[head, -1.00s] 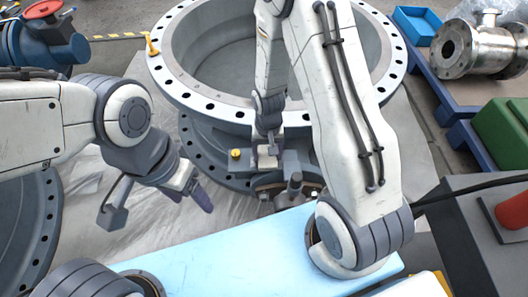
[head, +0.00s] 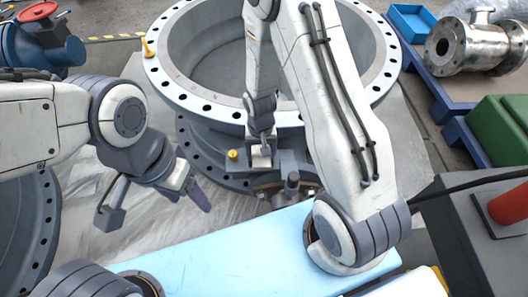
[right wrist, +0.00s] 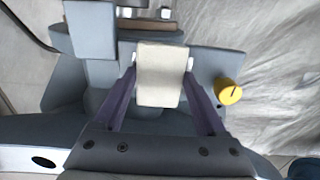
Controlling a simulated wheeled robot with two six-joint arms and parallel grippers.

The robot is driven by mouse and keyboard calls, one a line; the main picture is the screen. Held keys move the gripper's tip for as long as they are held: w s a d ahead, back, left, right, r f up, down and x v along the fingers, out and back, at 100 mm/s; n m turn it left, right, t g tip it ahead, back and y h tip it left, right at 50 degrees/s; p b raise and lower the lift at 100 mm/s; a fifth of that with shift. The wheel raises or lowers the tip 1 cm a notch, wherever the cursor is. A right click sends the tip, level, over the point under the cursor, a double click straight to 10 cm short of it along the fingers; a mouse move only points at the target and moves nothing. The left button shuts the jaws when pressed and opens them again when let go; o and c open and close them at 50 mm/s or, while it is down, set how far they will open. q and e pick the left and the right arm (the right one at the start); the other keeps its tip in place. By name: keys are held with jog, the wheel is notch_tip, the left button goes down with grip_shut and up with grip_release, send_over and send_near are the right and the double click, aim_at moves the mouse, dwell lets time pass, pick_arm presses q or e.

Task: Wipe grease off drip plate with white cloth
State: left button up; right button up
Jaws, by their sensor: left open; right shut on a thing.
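My right gripper (right wrist: 160,85) is shut on a folded white cloth (right wrist: 158,72), with a purple finger on each side of it. In the head view the right gripper (head: 261,150) points down at the foot of the big flanged valve body. A flat grey-blue plate (right wrist: 222,62), apparently the drip plate, lies below the cloth. I cannot tell whether the cloth touches it, and I cannot make out any grease. The plate is partly hidden by the cloth and fingers. My left gripper (head: 196,190) is open and empty, over the plastic sheet to the left.
A yellow knob (head: 233,154) stands at the plate's edge; it also shows in the right wrist view (right wrist: 228,92). The large flanged ring (head: 165,85) rises behind. A light-blue surface (head: 230,255) lies in front. A steel valve (head: 475,45) sits at the right.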

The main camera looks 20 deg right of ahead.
jog(key=shift+w+a, duration=0.1)
jog(key=shift+a, duration=0.25)
jog(key=shift+s+d+p, duration=0.2)
jog(key=shift+d+p, duration=0.15)
jog(key=shift+d, duration=0.3)
jog(key=shift+s+d+f, duration=0.1)
jog(key=shift+s+d, duration=0.15)
jog(key=shift+d, duration=0.6)
notch_tip(320, 180, up, 8)
jog(key=p, duration=0.7)
jog(key=shift+p, duration=0.35)
